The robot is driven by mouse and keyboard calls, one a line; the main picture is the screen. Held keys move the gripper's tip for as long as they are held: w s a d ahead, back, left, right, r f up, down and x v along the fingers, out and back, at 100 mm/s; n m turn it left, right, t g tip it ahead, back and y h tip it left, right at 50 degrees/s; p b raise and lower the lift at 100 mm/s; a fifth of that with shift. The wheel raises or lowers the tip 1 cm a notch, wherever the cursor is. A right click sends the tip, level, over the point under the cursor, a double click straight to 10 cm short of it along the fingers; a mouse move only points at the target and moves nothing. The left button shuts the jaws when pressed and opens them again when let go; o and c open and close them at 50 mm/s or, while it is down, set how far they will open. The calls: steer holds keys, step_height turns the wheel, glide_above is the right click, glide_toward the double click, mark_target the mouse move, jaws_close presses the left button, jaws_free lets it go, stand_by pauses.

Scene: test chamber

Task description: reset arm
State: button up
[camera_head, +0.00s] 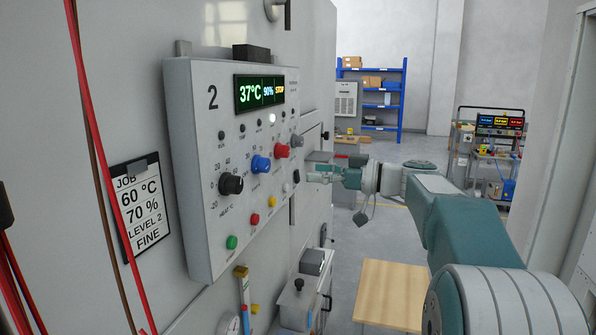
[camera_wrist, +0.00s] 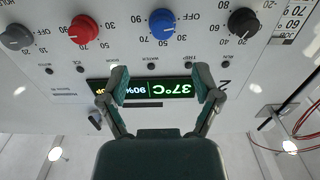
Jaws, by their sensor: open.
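My arm reaches in from the right in the head view, with my gripper (camera_head: 318,172) at its end in front of the control panel (camera_head: 200,170). In the wrist view my gripper (camera_wrist: 163,85) shows its two fingers spread apart with nothing between them. The wrist view is upside down, and the panel's display (camera_wrist: 150,90) lies behind the fingers. I cannot tell how far the fingertips are from the panel. The display (camera_head: 259,92) reads 37°C, 90% or similar, and STOP in the head view.
The panel carries a black knob (camera_head: 231,184), a blue knob (camera_head: 261,164), a red knob (camera_head: 282,151) and a grey knob (camera_head: 296,141). A job card (camera_head: 142,207) hangs left of it. A wooden surface (camera_head: 391,294) lies below my arm. Blue shelves (camera_head: 399,100) stand far back.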

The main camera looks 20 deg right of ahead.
steer(key=shift+s+d, duration=0.15)
steer(key=shift+d, duration=0.05)
stand_by(0.3)
steer(key=s+a+f+m+g+h, duration=0.55)
steer(key=s+a+f, duration=0.45)
steer(key=s+a, duration=0.2)
steer(key=s+d+f+m+h, duration=0.2)
steer(key=s+f+m+h, duration=0.3)
steer(key=s+f+h, duration=0.4)
steer(key=s+f, duration=0.5)
steer(key=s, duration=0.4)
steer(key=shift+d, duration=0.2)
